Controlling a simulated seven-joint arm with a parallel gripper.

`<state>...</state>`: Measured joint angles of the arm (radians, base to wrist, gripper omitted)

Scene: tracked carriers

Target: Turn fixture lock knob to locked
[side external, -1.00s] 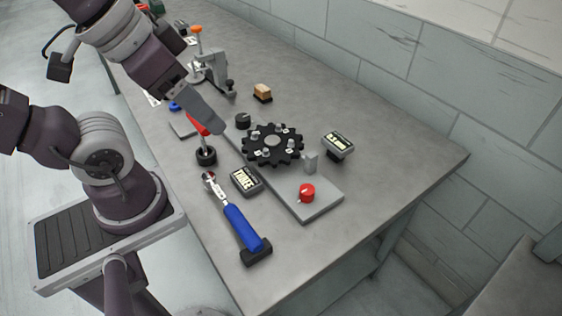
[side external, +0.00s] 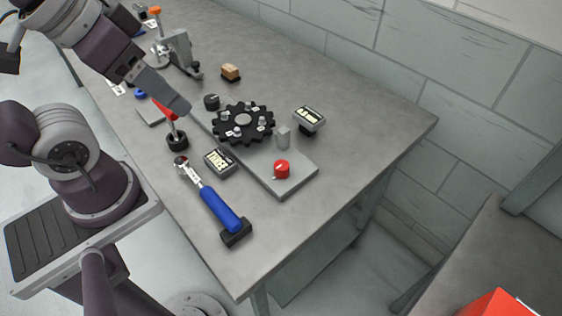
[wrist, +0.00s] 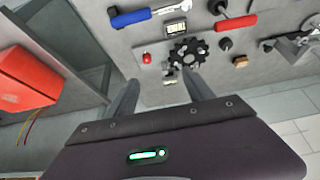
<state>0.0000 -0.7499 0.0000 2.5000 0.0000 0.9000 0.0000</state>
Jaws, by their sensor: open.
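A red knob (side external: 282,169) with a small pale mark sits on the near right end of a grey fixture plate (side external: 294,183). It also shows in the wrist view (wrist: 147,58), ahead of my fingers. My gripper (side external: 181,106) is left of the sprocket in the side view, above the bench and apart from the red knob. In the wrist view my gripper (wrist: 160,90) has its two fingers wide apart with nothing between them. The knob's exact setting is too small to read.
A blue-handled wrench (side external: 220,210), a label block (side external: 220,162) and a red-handled tool (side external: 177,141) stand near the front edge. Another label block (side external: 310,117) is behind the plate. A wooden block (side external: 231,72) and a grey clamp (side external: 179,50) are farther back. The right bench corner is clear.

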